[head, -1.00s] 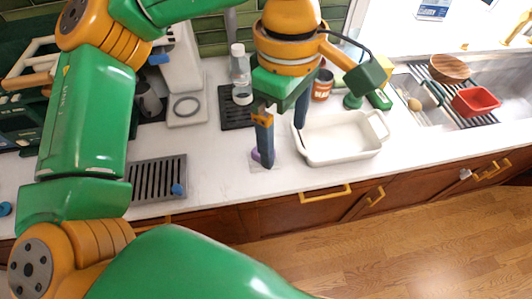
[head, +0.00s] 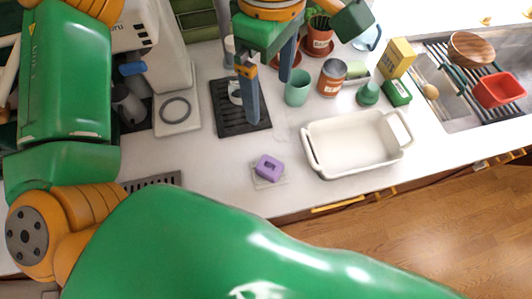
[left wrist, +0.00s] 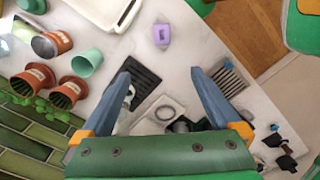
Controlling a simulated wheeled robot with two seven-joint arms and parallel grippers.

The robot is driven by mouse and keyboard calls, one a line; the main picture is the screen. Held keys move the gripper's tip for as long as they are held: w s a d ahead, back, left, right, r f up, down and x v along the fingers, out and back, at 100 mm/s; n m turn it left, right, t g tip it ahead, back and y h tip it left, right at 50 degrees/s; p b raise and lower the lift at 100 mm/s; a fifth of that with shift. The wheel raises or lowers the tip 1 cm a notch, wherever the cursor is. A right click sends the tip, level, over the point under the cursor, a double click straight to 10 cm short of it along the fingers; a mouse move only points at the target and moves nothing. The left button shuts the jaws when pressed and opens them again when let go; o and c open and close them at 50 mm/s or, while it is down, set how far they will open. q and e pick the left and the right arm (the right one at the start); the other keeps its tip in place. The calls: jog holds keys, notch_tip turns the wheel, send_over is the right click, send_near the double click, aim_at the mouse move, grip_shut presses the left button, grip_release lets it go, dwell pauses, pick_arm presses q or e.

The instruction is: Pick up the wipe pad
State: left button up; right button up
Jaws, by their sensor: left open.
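The purple wipe pad (head: 268,167) lies on a small pale square (head: 284,177) on the white counter, left of the white dish. In the left wrist view the wipe pad (left wrist: 161,33) sits past the fingertips, apart from them. My left gripper (head: 268,100) is open and empty, with its two blue-grey fingers pointing down. In the head view it is over the black slotted mat area, behind the pad. In the left wrist view the left gripper (left wrist: 161,72) shows both fingers spread wide. My right gripper is not in view.
A white baking dish (head: 350,145) stands right of the pad. Behind it are a green cup (head: 297,88), a can (head: 331,78) and a yellow box (head: 397,57). A black slotted mat (head: 238,118) and a coffee machine lie left. Counter around the pad is clear.

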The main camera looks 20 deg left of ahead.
pick_arm(q)
notch_tip(320, 180, down, 9)
jog(key=s+d+b, duration=0.1)
jog(key=s+b, duration=0.1)
jog(key=b, duration=1.9)
send_over(270, 166)
notch_tip(270, 166, down, 12)
jog(key=shift+a+f, duration=0.15)
jog(key=shift+f, duration=0.05)
jog(key=shift+f+p, duration=0.5)
jog(key=shift+p, duration=0.05)
notch_tip(270, 166, down, 6)
jog(key=shift+r+p, duration=0.2)
jog(key=shift+p, duration=0.3)
jog(key=c, duration=1.4)
